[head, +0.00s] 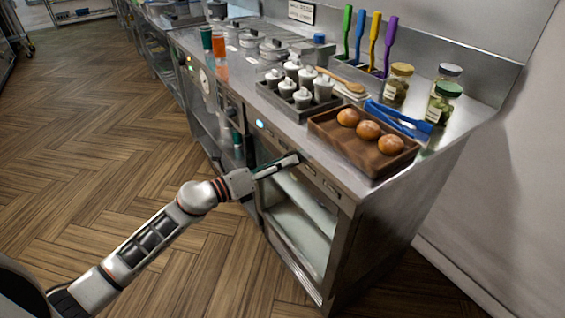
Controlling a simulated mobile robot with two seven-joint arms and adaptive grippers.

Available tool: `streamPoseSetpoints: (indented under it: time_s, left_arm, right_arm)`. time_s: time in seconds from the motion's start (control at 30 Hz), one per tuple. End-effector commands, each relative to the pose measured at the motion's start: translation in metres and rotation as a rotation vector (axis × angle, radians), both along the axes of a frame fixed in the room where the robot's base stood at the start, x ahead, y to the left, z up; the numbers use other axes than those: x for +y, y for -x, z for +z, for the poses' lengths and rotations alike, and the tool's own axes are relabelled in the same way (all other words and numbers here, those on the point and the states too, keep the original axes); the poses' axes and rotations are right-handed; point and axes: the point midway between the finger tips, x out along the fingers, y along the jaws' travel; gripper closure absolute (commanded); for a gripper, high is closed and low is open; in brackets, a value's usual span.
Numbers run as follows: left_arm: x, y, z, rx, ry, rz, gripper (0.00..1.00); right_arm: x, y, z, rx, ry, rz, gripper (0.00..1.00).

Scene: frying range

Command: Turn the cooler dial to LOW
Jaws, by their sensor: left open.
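The cooler (345,225) is the steel cabinet at the near end of the counter, with a pale, open-looking front. Its narrow control strip (330,188) runs under the counter edge and carries a lit blue-white spot (259,124) at its left part. Small dark and light marks show along the strip, but I cannot make out the dial or its setting. My left gripper (295,161) is open, with its fingertips close in front of the strip. It covers part of the strip, and I cannot tell whether it touches anything. My right gripper is not in view.
A wooden tray (322,128) with three buns stands on the counter above the strip. Behind it are blue tongs (395,118), jars (398,84), a rack of white-topped bottles (300,75) and several coloured utensils. The wooden floor (120,150) at left is clear.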

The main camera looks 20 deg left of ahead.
Motion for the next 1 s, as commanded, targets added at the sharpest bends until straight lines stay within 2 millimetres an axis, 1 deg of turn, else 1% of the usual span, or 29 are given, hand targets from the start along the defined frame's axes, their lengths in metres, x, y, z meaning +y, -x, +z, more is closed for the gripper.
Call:
streamPoseSetpoints:
  time_s: [0.27, 0.37, 0.4, 0.43, 0.73, 1.0]
  left_arm:
    - [-0.001, -0.002, 0.000, 0.000, 0.000, 0.000, 0.56]
    - [-0.001, -0.002, 0.000, 0.000, 0.000, 0.000, 0.79]
    - [-0.001, -0.002, 0.000, 0.000, 0.000, 0.000, 0.90]
    - [-0.001, -0.002, 0.000, 0.000, 0.000, 0.000, 0.95]
    - [-0.001, -0.002, 0.001, 0.010, 0.014, 0.001, 0.94]
    - [-0.001, -0.002, 0.004, 0.085, 0.111, 0.001, 0.94]
  right_arm:
    - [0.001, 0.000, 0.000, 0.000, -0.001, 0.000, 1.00]
    - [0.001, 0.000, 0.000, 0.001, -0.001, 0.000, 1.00]
    - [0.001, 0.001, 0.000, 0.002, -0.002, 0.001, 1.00]
    - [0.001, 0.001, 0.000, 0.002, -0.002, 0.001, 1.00]
    - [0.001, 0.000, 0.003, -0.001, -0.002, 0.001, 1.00]
    - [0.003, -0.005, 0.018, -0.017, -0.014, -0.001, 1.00]
